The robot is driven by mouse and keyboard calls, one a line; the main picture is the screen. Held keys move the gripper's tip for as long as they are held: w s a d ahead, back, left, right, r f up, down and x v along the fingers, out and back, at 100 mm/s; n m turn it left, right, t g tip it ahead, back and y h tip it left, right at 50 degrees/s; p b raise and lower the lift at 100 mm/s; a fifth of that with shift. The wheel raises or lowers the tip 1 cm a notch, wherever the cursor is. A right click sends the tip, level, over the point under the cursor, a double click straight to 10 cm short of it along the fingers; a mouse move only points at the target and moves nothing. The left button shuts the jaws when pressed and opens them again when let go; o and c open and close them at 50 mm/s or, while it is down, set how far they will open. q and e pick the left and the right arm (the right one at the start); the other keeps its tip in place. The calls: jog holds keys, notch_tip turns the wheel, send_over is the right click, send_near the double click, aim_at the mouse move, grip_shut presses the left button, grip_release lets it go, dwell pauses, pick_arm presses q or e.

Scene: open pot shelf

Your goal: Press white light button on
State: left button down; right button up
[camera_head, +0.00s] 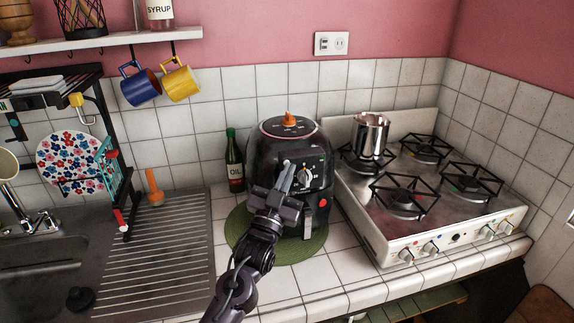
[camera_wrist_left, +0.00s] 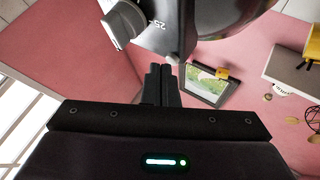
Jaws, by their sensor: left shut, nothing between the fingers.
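A white wall plate (camera_head: 331,43) with a switch-like part and a socket is on the pink wall above the tiles. It is the only white switch I make out; I cannot tell whether it is on. My left gripper (camera_head: 285,172) is shut and empty, pointing up in front of the black air fryer (camera_head: 264,153), well below the plate. Its closed fingers also show in the left wrist view (camera_wrist_left: 162,83). I cannot tell whether they touch the fryer. The fryer's front has a dial (camera_head: 304,176) and a red button (camera_head: 323,202). My right gripper is not in view.
The fryer stands on a green round mat (camera_head: 240,240). A white stove (camera_head: 385,225) with a metal pot (camera_head: 370,135) is at right. An oil bottle (camera_head: 235,160) stands left of the fryer. Blue (camera_head: 141,88) and yellow (camera_head: 179,82) mugs hang under the shelf (camera_head: 100,42).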

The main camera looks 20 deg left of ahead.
pick_arm(q)
jog(key=shift+w+a, duration=0.1)
jog(key=shift+w, duration=0.05)
dwell(0.4)
jog(key=shift+s+d, duration=0.35)
jog(key=shift+s, duration=0.15)
jog(key=shift+d, duration=0.1)
jog(key=s+d, duration=0.1)
jog(key=s+d+p, duration=0.1)
jog(key=s, duration=0.1)
jog(key=s+d, duration=0.1)
jog(key=s, duration=0.1)
jog(key=shift+d+p, duration=0.1)
jog(key=shift+p, duration=0.3)
dwell(0.4)
